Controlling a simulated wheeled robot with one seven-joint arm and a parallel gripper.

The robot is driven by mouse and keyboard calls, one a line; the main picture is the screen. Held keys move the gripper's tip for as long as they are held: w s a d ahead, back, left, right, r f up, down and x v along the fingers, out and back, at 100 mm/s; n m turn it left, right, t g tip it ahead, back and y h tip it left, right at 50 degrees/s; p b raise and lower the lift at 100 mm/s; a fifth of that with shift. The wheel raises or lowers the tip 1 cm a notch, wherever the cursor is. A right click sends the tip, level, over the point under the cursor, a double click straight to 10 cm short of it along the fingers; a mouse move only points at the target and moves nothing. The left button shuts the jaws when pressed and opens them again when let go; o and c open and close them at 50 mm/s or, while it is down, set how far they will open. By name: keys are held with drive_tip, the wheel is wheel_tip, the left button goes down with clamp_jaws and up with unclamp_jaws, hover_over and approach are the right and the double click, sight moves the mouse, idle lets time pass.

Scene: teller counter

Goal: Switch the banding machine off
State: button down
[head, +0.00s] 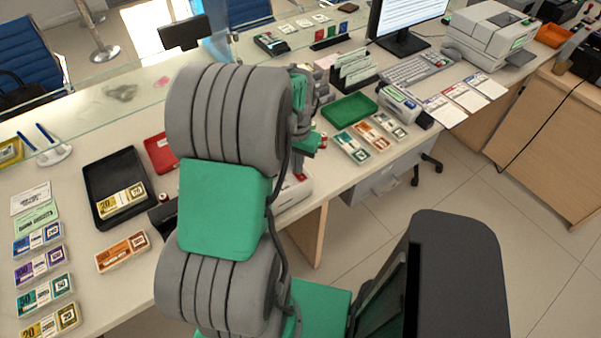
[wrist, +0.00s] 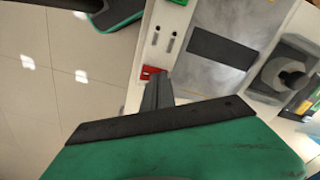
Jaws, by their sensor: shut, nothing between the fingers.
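The banding machine (head: 293,192) is mostly hidden behind my arm in the head view; part of its white body shows. In the wrist view its grey top plate (wrist: 225,40) and a white side strip fill the upper middle. The strip carries a red control (wrist: 150,72), two small grey marks or slots, and a green control (wrist: 180,2) at the top edge. My gripper (wrist: 157,84) is shut and empty. Its fingertips are just below the red control in the picture; I cannot tell whether they touch it.
A black tray (head: 93,205) with a banknote bundle lies left of my arm, and a green tray (head: 349,108) lies to the right. Several banded bundles line the counter's left front. A dark chair (head: 455,270) stands in front.

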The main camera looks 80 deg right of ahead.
drive_tip(key=shift+r+p, duration=2.2)
drive_tip(key=shift+r, duration=1.2)
drive_tip(key=w+a+r+n+t+h, duration=0.1)
drive_tip(key=w+a+r+n, duration=0.35)
drive_tip(key=w+a, duration=0.5)
drive_tip(key=w+a+r+n+t+h, duration=0.1)
drive_tip(key=w+a+r+n, duration=0.4)
drive_tip(key=w, duration=0.8)
drive_tip(key=w+a+r+n+t+y, duration=0.1)
drive_tip(key=a+n, duration=0.4)
drive_tip(key=a, duration=0.8)
drive_tip(key=w+a+r+n+t+y, duration=0.1)
drive_tip(key=w+a+r+n, duration=0.2)
drive_tip(key=a, duration=1)
drive_tip(key=n, duration=0.2)
drive_tip(key=shift+a+n+t, duration=0.25)
drive_tip(key=shift+n+t, duration=0.05)
drive_tip(key=shift+n, duration=0.05)
